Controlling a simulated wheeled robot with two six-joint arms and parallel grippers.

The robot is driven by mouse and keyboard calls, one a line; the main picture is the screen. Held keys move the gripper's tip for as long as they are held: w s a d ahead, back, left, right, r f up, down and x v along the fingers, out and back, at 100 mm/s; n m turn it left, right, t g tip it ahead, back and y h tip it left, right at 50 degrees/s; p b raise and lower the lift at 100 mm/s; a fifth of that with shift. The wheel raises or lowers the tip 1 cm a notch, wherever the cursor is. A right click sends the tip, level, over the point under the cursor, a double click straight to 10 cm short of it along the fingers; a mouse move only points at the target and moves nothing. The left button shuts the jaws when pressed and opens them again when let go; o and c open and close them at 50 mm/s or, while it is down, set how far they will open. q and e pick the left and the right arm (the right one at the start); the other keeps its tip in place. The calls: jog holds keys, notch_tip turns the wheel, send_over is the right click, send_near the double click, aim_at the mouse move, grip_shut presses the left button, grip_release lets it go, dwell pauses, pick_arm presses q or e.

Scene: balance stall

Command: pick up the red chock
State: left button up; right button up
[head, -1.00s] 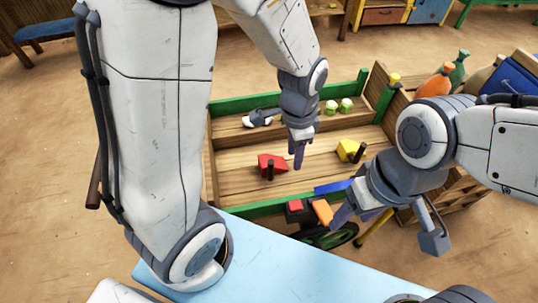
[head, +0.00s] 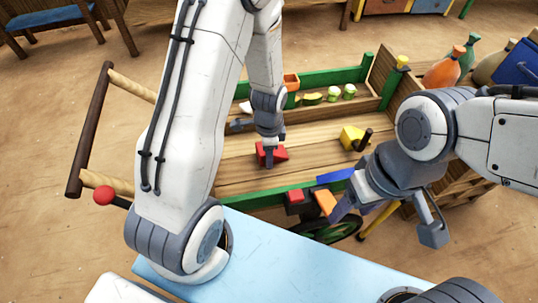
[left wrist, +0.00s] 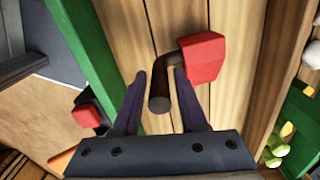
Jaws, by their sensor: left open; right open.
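The red chock (head: 279,152) lies on the wooden cart bed, and its dark peg handle points toward my left gripper. In the left wrist view the chock's red block (left wrist: 203,57) is beyond the fingers. The round end of its dark handle (left wrist: 160,101) sits between the two fingers. My left gripper (head: 269,142) is open over the chock and partly covers it in the head view; the fingers (left wrist: 160,76) straddle the handle with a gap showing on the left. My right gripper (head: 354,207) is open and empty beside the cart's front edge, well away from the chock.
A yellow chock (head: 351,135) with a dark peg lies to the right on the same bed. A green rail (head: 263,198) edges the front, with a smaller red block (head: 295,196) beside it. A back shelf holds green items (head: 334,92). Bottles (head: 441,70) stand at right.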

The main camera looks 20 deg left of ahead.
pick_arm(q)
notch_tip(320, 180, down, 2)
jog(key=shift+c, duration=0.4)
grip_shut()
dwell(1.2)
